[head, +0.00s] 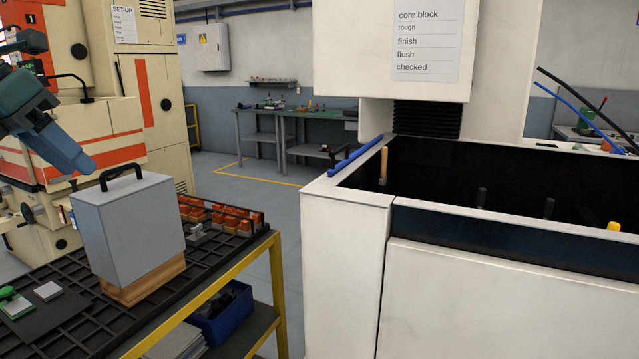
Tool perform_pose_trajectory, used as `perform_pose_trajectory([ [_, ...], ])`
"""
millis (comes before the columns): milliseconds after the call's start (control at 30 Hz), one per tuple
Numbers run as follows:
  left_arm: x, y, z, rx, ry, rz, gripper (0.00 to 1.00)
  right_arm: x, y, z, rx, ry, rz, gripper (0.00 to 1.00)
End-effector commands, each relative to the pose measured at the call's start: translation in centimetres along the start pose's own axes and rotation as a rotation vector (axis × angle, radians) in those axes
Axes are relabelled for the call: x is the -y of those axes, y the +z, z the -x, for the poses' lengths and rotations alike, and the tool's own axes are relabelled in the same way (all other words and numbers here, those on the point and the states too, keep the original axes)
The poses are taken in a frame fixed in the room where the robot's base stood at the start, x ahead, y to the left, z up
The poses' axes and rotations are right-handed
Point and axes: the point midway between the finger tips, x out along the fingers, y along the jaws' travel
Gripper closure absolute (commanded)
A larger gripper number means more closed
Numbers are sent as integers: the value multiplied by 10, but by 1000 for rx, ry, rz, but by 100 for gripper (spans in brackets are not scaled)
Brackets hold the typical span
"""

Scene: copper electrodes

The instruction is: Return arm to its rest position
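My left arm comes in from the upper left in the head view. Its blue-grey gripper (82,166) points down and to the right, just left of a grey block-shaped case (130,232) with a black top handle (121,176). The gripper appears apart from the handle. The fingers overlap from this side, so I cannot tell whether they are open or shut. I see nothing held between them. The grey case stands upright on a wooden base (146,283) on the black slatted cart top. My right gripper is not in view.
The yellow-framed cart (262,262) also bears a rack of orange-and-grey electrodes (218,214) and a dark mat (45,318) with small parts. A white machine with an open dark tank (450,180) stands to the right. A cream machine (160,95) stands behind my arm. Floor between is clear.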

Motion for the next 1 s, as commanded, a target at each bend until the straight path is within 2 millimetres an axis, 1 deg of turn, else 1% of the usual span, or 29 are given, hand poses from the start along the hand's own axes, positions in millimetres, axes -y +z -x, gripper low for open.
perform_pose_trajectory([
  [33, -7, -5, -13, 25, -60, 45, 63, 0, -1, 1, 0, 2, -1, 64],
  [167, -22, -15, -44, 97, -197, 168, 63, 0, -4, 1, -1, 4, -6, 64],
  [267, -33, -27, -73, 162, -315, 294, 63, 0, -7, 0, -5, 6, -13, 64],
  [367, -44, -43, -108, 239, -446, 465, 63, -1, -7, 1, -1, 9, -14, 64],
  [400, -48, -51, -124, 271, -502, 548, 63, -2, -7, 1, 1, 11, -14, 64],
  [467, -54, -65, -148, 321, -579, 685, 63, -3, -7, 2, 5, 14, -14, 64],
  [500, -56, -75, -164, 350, -626, 779, 63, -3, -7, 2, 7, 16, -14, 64],
  [567, -59, -92, -188, 394, -689, 928, 63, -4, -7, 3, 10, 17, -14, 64],
  [600, -60, -104, -205, 419, -726, 1029, 63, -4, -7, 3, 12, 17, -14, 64],
  [633, -60, -113, -216, 438, -751, 1108, 63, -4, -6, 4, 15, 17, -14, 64],
  [700, -57, -136, -245, 474, -800, 1296, 63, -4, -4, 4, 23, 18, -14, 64],
  [767, -52, -158, -268, 497, -831, 1463, 63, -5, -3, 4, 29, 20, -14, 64],
  [800, -47, -172, -284, 509, -848, 1577, 63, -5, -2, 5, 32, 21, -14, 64],
  [867, -37, -195, -307, 519, -863, 1751, 63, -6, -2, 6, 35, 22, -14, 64],
  [900, -27, -211, -322, 521, -868, 1869, 63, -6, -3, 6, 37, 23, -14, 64],
  [967, -10, -234, -343, 516, -867, 2047, 63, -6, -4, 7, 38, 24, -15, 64],
  [1000, 4, -249, -356, 506, -863, 2165, 63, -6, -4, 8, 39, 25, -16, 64],
])
